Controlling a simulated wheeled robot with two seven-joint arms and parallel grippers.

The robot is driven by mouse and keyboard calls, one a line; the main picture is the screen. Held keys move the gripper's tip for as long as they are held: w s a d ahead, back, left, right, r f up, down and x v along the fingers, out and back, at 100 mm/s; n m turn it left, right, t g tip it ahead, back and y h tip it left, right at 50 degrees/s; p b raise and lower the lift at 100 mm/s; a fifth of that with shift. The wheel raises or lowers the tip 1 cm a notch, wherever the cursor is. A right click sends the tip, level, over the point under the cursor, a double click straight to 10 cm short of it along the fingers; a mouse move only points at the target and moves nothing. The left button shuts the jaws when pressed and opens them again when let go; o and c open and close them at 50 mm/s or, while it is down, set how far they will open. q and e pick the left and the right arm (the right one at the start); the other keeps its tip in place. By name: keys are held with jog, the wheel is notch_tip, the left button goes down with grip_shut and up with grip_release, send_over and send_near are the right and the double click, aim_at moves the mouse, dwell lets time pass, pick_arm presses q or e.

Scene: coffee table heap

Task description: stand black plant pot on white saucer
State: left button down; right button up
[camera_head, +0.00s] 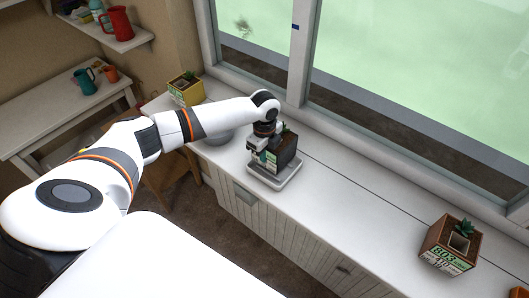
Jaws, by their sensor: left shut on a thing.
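The black plant pot (286,152) is a dark square pot with a green and white label on its front side and a small plant on top. My left gripper (262,151) is shut on the pot from its left side. The white saucer (270,181) is a square, shallow tray on the white cabinet top. The pot is upright over the saucer, within its rim as seen from here. I cannot tell whether the pot's base touches the saucer. Part of the pot is hidden by the gripper. My right gripper is not in view.
A yellow pot (187,90) stands at the cabinet's far left end. A brown pot with a succulent (449,247) stands at the right. The window (400,80) borders the back. The cabinet top (350,205) between saucer and brown pot is clear.

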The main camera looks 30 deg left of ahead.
pick_arm(q)
jog(key=shift+s+d+f, duration=0.1)
jog(key=shift+s+f, duration=0.25)
jog(key=shift+f, duration=0.2)
jog(key=c, duration=1.6)
grip_release()
jog(key=shift+w, duration=0.1)
jog(key=shift+o, duration=1.2)
jog(key=shift+w+f, duration=0.1)
jog(key=shift+w, duration=0.2)
jog(key=shift+s+r, duration=0.15)
jog(key=shift+r, duration=0.15)
jog(key=r+b, duration=0.1)
jog(key=r, duration=0.4)
jog(key=r+b, duration=0.1)
jog(key=r, duration=0.5)
jog(key=shift+w+r, duration=0.2)
jog(key=shift+r, duration=0.05)
